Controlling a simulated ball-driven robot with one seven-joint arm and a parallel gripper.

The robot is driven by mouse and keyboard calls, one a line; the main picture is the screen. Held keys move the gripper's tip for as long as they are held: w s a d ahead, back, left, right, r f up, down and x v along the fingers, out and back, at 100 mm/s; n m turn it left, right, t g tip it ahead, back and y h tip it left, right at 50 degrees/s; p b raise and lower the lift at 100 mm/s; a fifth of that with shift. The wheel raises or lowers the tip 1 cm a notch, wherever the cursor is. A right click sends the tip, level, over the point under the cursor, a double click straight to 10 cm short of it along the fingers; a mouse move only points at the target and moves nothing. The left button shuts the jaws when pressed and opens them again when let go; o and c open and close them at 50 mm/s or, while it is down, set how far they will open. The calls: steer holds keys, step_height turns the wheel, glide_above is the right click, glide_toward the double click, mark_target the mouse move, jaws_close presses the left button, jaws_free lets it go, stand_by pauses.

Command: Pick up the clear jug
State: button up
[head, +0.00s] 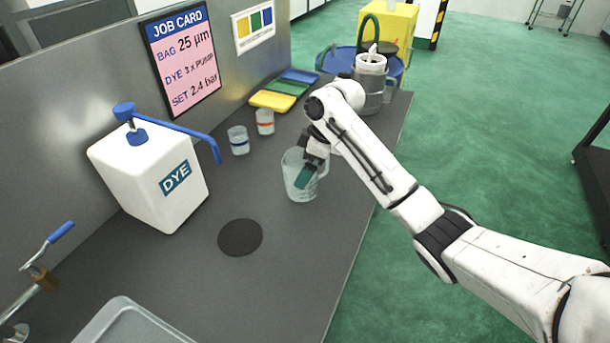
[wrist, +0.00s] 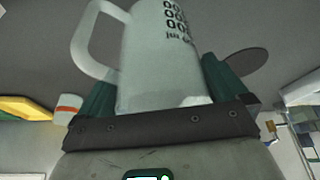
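The clear jug (head: 293,183) stands upright on the grey counter, to the right of the dark round pad. My gripper (head: 306,176) reaches down to it from the right and behind, with one teal finger showing over its side. In the wrist view the jug (wrist: 158,70) fills the space between the teal fingers of my gripper (wrist: 162,88). Its handle points left and dark markings show on its wall. The fingers lie against both sides with no gap visible. The jug's base looks level with the counter; any small lift cannot be made out.
A white DYE container (head: 150,185) with a blue pump stands left. Two small cups, blue-banded (head: 238,140) and orange-banded (head: 265,122), stand behind the jug. A dark round pad (head: 240,237) lies in front. A grey lidded vessel (head: 371,85) stands near the counter's far edge.

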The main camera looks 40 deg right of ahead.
steer(key=c, duration=0.7)
steer(key=shift+r, duration=0.1)
